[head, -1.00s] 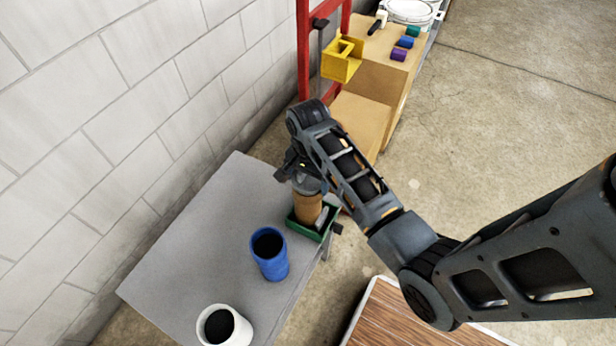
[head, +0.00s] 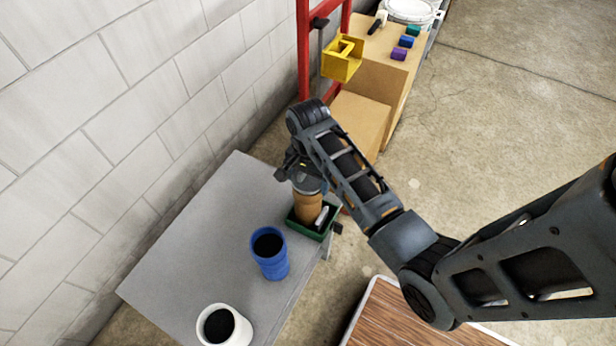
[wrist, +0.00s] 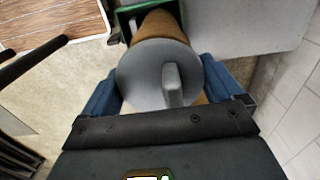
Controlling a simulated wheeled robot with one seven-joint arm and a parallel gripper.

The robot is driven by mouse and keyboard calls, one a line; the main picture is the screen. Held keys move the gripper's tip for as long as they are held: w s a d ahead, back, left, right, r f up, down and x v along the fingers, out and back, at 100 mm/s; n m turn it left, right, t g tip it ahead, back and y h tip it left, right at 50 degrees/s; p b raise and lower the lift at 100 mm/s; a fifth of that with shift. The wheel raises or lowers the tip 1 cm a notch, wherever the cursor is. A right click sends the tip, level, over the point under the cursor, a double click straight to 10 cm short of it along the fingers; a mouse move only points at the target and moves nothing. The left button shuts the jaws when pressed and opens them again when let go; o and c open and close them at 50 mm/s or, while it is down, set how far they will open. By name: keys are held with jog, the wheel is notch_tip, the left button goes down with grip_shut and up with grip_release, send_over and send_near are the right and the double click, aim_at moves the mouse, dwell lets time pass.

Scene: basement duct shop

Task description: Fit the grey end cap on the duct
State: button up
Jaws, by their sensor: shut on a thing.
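The grey end cap (wrist: 150,80) is a round disc with a raised tab, seen face-on in the wrist view. My gripper (wrist: 161,75) is shut on it, one blue finger at each side. A brown cylinder, seemingly the duct (head: 307,208), is directly below and in line with the cap; it also shows in the wrist view (wrist: 160,25). Its lower end is in or over a green tray (head: 318,234). I cannot tell whether the cap is seated on it. In the head view my gripper (head: 304,178) hides most of the cap.
A blue cylinder (head: 271,262) and a white one (head: 238,333), both dark inside, stand on the grey table (head: 190,250). A small pale piece (head: 321,218) lies in the tray. Cardboard boxes (head: 362,118), a yellow holder (head: 342,60) and a red frame (head: 303,50) are behind.

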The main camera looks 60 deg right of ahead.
aim_at(308, 178)
jog(key=shift+f+b, duration=0.3)
jog(key=shift+f, duration=0.35)
jog(key=o, duration=0.7)
jog(key=shift+r+p, duration=0.3)
jog(key=shift+r, duration=5.25)
